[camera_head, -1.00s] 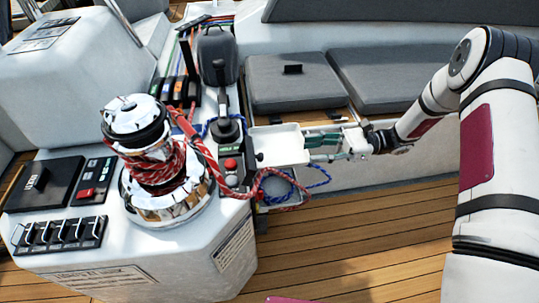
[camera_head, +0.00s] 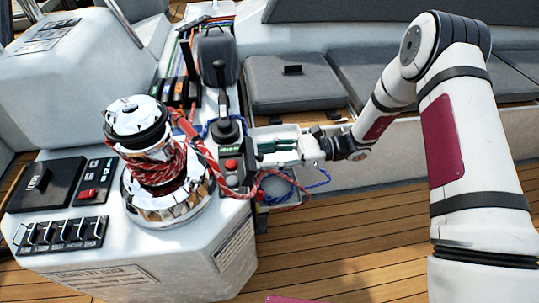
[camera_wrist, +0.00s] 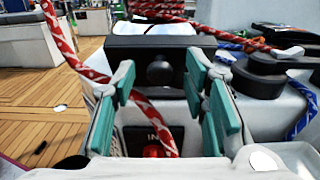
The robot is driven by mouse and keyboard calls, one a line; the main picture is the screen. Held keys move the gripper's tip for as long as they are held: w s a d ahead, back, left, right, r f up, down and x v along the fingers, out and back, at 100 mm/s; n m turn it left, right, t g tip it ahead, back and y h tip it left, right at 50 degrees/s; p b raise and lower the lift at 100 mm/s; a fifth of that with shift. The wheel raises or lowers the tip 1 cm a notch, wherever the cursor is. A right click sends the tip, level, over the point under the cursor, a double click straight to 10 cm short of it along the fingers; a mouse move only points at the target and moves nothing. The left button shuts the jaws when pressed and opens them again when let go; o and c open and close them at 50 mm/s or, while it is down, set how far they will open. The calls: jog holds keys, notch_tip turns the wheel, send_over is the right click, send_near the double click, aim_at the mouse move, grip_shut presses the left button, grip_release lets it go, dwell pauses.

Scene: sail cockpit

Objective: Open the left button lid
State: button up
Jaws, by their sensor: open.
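My gripper (camera_head: 268,147) is open at the right side of the console, low beside the throttle base. In the wrist view, my gripper (camera_wrist: 160,78) has its green-padded fingers on either side of a black round knob (camera_wrist: 158,73) on a dark panel (camera_wrist: 125,47). The gap between fingers and knob is too small to judge. Below, between the fingers, is a red button (camera_wrist: 152,151) with a label reading "IN". In the head view, a box with a red button (camera_head: 231,165) stands left of my gripper. I cannot tell for certain which part is the left button lid.
A red rope (camera_wrist: 72,45) hangs close to my fingers and passes between them. A chrome winch (camera_head: 165,190) wrapped in rope stands left of the button box. Blue rope (camera_head: 318,178) loops below my gripper. Grey seat cushions (camera_head: 290,88) lie behind; the wooden deck (camera_head: 370,240) is clear.

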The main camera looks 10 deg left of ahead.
grip_shut()
jog(key=shift+s+a+r+h+p, duration=0.15)
jog(key=shift+a+r+h+p, duration=0.2)
jog(key=shift+r+h+p, duration=0.55)
jog(key=shift+a+f+t+h+p, duration=0.2)
jog(key=shift+t+h+p, duration=0.1)
jog(key=shift+t+p, duration=0.25)
grip_release()
jog(key=shift+g, duration=0.25)
jog(key=v, duration=1.2)
